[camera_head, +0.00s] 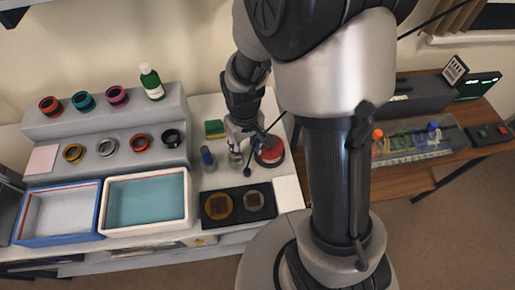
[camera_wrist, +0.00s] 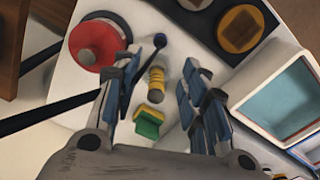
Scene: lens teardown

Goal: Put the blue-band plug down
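A dark blue upright cylinder (camera_head: 207,156) stands on the white worktop, just left of my gripper in the head view. I cannot tell for sure whether it is the blue-band plug. My gripper (camera_head: 238,152) points down near the worktop. In the wrist view its fingers (camera_wrist: 160,88) are spread wide apart, with nothing clasped between them. A yellow ribbed cylinder (camera_wrist: 156,85) with a grey end shows in the gap, apart from both fingers. No plug with a clear blue band shows in my gripper.
A red round piece (camera_head: 270,151) lies right of my gripper, and a green-yellow sponge (camera_head: 215,128) behind. A black tray (camera_head: 219,220) with two discs lies in front. Two bins stand left, one blue-rimmed (camera_head: 60,241), one white-rimmed (camera_head: 146,231). Coloured rings sit on the stepped shelf (camera_head: 120,119).

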